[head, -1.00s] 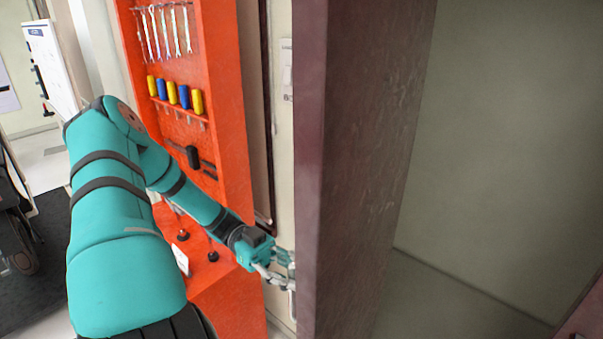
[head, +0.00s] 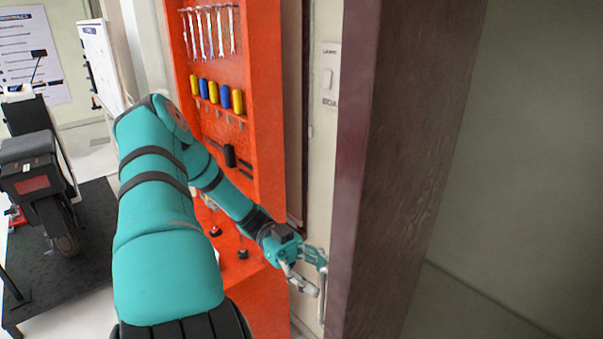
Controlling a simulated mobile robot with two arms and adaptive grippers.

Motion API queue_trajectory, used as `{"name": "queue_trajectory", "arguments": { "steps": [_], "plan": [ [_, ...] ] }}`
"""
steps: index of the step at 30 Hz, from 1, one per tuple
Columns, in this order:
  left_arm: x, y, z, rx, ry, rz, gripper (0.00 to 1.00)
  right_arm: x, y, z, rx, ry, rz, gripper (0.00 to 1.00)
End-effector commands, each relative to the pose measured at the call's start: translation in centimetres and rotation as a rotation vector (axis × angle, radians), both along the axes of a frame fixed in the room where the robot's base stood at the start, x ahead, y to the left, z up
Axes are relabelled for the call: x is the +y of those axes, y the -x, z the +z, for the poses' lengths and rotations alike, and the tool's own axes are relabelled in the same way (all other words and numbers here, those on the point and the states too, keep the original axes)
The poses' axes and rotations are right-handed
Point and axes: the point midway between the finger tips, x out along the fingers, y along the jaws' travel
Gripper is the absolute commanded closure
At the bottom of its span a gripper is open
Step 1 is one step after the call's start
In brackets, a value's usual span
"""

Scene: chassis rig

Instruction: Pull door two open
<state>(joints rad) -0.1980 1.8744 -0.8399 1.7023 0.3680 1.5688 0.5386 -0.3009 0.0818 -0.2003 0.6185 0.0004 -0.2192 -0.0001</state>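A dark maroon door (head: 415,150) stands swung open, seen nearly edge-on, right of centre. I cannot read a number on it. A thin upright silver handle (head: 322,300) shows at its left face, low down. My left gripper (head: 318,280) is at this handle, with its two pale fingers spread apart and a gap between them. The fingertips are close to the handle; whether they touch it is not clear. My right gripper is not in view.
An orange tool cabinet (head: 264,100) with wrenches and screwdrivers stands left of the door, close beside my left forearm. A scooter (head: 45,190) stands on a dark platform at left. A bare grey-green surface fills the right.

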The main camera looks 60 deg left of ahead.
Motion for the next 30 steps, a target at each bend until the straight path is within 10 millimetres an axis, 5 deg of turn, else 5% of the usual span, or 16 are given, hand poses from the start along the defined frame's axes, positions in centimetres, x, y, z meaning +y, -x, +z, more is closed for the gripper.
{"name": "queue_trajectory", "arguments": {
  "steps": [9,15,30],
  "plan": [
    [6.8,1.2,-0.1,-0.002,-0.004,0.003,0.64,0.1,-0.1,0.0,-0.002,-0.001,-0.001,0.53],
    [9.4,1.8,0.0,-0.002,-0.002,0.001,0.64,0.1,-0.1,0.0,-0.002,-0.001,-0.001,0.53],
    [10.2,2.0,0.0,-0.001,0.000,-0.001,0.64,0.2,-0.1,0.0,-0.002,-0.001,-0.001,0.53]
  ]
}}
